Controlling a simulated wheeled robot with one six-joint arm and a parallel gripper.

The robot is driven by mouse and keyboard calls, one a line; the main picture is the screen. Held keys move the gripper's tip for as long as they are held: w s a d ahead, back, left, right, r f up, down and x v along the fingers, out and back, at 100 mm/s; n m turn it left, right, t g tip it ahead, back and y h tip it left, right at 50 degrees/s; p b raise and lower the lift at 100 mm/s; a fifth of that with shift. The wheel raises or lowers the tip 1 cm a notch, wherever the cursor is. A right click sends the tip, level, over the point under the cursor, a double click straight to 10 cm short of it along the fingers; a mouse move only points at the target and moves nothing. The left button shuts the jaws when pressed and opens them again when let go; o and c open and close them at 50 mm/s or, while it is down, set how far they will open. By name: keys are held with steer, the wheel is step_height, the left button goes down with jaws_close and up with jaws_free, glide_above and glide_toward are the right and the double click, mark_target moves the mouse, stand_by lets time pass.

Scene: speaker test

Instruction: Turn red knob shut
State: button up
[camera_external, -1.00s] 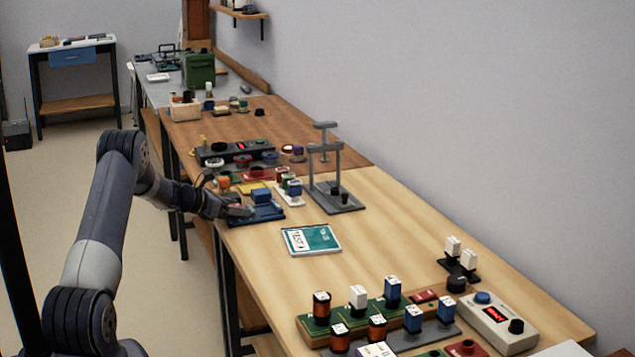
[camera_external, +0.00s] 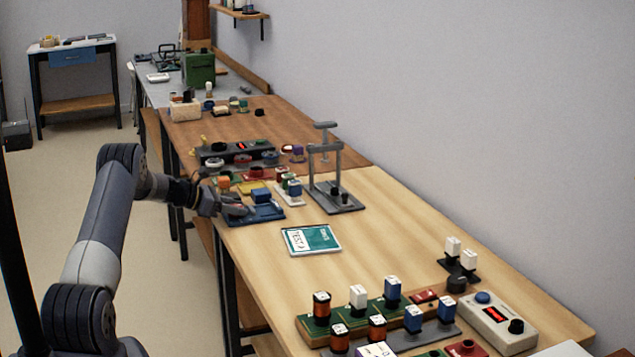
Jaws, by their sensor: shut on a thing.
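My gripper (camera_external: 236,208) is at the left edge of the light wood table, low over the left part of a blue base (camera_external: 268,213). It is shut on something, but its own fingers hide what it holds. A blue block (camera_external: 261,195) stands on the base just right of the fingers. I cannot make out a red knob at the fingers. A small red piece with a dark top (camera_external: 256,172) lies farther back, apart from my gripper. Another red box with a knob (camera_external: 466,348) is at the near end of the table.
A teal and white booklet (camera_external: 312,240) lies in front of the base. A grey stand (camera_external: 337,197) rises to its right. Coloured blocks and a yellow piece (camera_external: 252,188) crowd the area behind. A grey control box (camera_external: 497,323) stands at the near right. The table's middle is clear.

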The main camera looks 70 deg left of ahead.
steer(key=shift+r+m+h, duration=0.1)
steer(key=shift+m+h, duration=0.7)
steer(key=shift+h, duration=0.2)
steer(key=o, duration=1)
steer(key=v, duration=1)
steer(key=shift+s+r+b, duration=0.2)
steer(key=shift+s+b, duration=0.1)
steer(key=shift+b, duration=0.1)
steer(key=shift+a+f, duration=0.1)
steer(key=shift+a, duration=0.05)
